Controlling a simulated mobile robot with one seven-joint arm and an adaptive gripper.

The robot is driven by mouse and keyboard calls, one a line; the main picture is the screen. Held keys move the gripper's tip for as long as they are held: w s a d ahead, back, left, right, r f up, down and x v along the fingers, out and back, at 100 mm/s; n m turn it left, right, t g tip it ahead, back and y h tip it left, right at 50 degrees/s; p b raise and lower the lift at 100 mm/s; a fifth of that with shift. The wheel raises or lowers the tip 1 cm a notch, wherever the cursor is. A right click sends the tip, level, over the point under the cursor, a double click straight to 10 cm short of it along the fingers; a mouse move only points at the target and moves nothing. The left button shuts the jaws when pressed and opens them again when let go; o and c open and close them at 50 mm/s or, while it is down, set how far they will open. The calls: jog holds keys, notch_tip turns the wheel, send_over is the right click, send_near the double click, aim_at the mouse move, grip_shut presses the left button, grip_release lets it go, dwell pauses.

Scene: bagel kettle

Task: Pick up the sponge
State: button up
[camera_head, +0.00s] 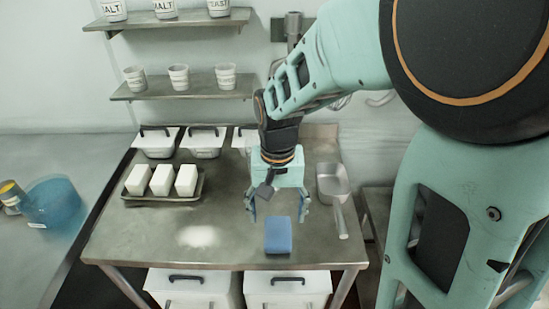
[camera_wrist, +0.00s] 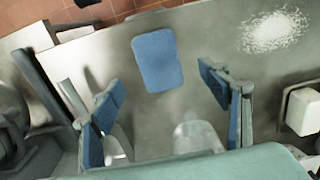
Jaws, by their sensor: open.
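The sponge is a blue rounded block (camera_head: 278,236) on the metal table (camera_head: 150,230), near its front edge. It also shows in the wrist view, where the sponge (camera_wrist: 157,60) lies flat at upper middle, ahead of the fingers. My gripper (camera_head: 279,206) is above the table, just behind the sponge in the head view. In the wrist view my gripper (camera_wrist: 160,105) has its two blue-padded fingers spread wide, with nothing between them. The sponge is apart from both fingers.
A tray (camera_head: 165,199) with white blocks sits on the left. A metal scoop (camera_head: 333,183) lies to the right, its handle reaching forward. White powder (camera_head: 198,236) is spread left of the sponge. Lidded containers (camera_head: 203,142) stand at the back.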

aim_at(278, 230)
notch_tip(278, 230, down, 6)
jog(key=shift+w+d+f, duration=0.15)
jog(key=shift+f, duration=0.1)
jog(key=c, duration=1.3)
jog(key=shift+o, duration=0.2)
jog(key=shift+r, duration=0.1)
